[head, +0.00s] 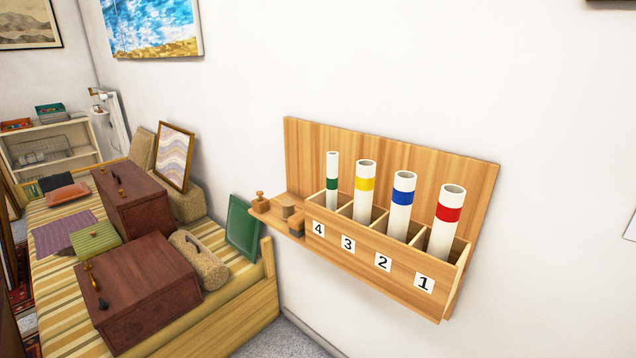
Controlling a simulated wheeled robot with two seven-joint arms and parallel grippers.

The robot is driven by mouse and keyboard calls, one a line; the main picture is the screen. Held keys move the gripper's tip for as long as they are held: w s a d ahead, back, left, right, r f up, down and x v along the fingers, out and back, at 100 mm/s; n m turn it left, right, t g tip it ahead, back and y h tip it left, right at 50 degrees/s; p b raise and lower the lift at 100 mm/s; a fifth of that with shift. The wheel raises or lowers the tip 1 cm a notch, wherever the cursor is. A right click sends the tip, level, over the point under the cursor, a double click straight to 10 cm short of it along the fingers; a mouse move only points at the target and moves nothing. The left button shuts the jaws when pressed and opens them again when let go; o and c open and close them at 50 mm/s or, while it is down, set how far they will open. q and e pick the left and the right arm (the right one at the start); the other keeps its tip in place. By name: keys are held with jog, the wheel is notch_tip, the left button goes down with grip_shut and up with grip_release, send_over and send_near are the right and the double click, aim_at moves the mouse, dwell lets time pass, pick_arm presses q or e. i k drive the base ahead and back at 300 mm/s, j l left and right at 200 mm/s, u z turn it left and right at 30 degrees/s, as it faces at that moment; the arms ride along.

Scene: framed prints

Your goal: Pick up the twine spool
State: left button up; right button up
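A small wooden side ledge (262,218) sticks out at the left end of a wall-mounted wooden rack (365,250). A short tan, rounded piece (286,207) on this ledge looks like the twine spool, but it is too small to be sure. A knobbed wooden piece (260,203) stands to its left, and a small block with a dark lower part (296,227) sits in front of it. Neither of my grippers is in view.
The rack holds white tubes with green, yellow, blue and red (448,214) bands in numbered compartments. Left of it, a striped daybed (70,325) carries brown cases (150,290), cushions and a framed print (175,155). A green panel (241,226) leans near the ledge.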

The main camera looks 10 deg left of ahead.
aim_at(288, 209)
jog(key=i+j+z, duration=0.15)
jog(key=i+j, duration=0.2)
jog(key=i+j+z, duration=0.1)
jog(key=i+j, duration=0.25)
jog(key=j, duration=0.2)
jog(key=i+j+z, duration=0.15)
jog(key=i+j, duration=0.15)
jog(key=j, duration=0.2)
